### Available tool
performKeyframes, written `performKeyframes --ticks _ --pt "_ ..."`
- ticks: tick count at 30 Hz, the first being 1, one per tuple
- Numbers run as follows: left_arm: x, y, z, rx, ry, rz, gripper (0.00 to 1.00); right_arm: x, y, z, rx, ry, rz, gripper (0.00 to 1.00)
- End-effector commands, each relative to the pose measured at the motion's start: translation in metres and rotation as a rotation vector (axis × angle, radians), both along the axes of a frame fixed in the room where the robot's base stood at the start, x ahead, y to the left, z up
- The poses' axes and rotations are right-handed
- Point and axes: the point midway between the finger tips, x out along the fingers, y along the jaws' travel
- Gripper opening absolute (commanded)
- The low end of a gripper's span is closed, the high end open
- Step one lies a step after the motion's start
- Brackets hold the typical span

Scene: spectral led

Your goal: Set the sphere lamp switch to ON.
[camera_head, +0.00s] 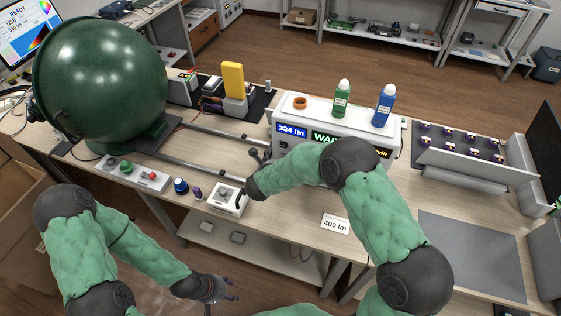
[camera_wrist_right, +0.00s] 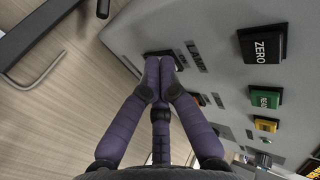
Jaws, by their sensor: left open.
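The grey instrument (camera_head: 395,140) stands on the bench with a lit "334 lm" display; my right arm covers part of its front. In the right wrist view, its panel (camera_wrist_right: 215,35) carries a LAMP label (camera_wrist_right: 195,57) at its left. My right gripper (camera_wrist_right: 163,78) has its fingertips together over the panel beside that label, and they largely hide the lamp switch, so its setting cannot be told. In the head view, my right gripper (camera_head: 262,155) is left of the instrument's front. My left gripper (camera_head: 222,291) is open and empty, low in front of the bench.
The large green sphere (camera_head: 100,80) stands at the left. A ZERO button (camera_wrist_right: 262,44), a green button (camera_wrist_right: 265,97) and a yellow one (camera_wrist_right: 266,124) lie right of the fingers. A small white box (camera_head: 228,198) sits near the front edge. Bottles (camera_head: 342,98) stand on the instrument.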

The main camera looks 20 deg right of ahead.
Motion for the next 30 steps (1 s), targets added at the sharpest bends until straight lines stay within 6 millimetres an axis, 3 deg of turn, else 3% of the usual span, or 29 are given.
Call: performKeyframes --ticks 4,20,30 --pt "0.0 0.0 0.014 0.0 0.0 0.0 0.49 0.001 -0.001 0.005 0.023 0.031 -0.001 0.0" --pt "0.0 0.0 0.015 0.0 0.001 0.0 0.49 0.003 -0.002 0.004 0.026 0.035 0.0 0.0" --pt "0.0 0.0 0.026 0.0 0.0 0.0 0.49 0.003 -0.002 0.018 0.026 0.034 0.0 0.0"
